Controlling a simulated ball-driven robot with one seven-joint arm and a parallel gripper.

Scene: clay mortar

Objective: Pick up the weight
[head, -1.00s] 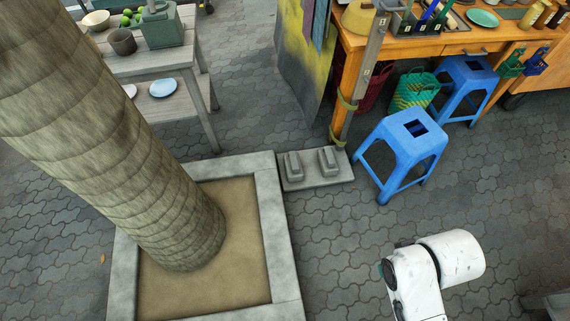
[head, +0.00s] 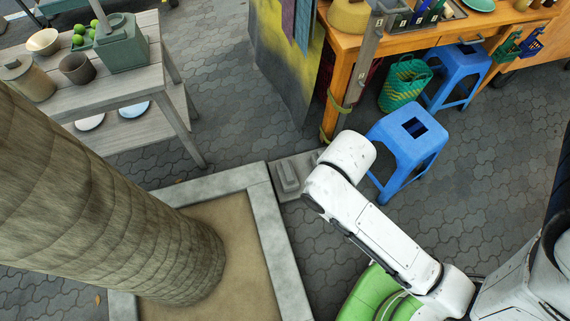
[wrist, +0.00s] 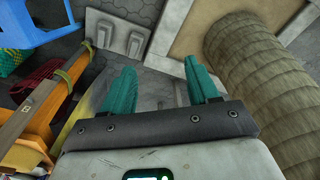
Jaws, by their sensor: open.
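Two grey blocks that look like weights stand on a pale slab. The weights are beyond the fingertips and not touched. In the head view my gripper is hidden behind my arm.
A stone-edged planter (head: 280,250) with a thick trunk (head: 130,220) adjoins the slab. A blue stool (head: 408,140) and an orange table (head: 400,42) with a post stand behind and to the right. A grey table (head: 115,90) is at the upper left. Paving between is clear.

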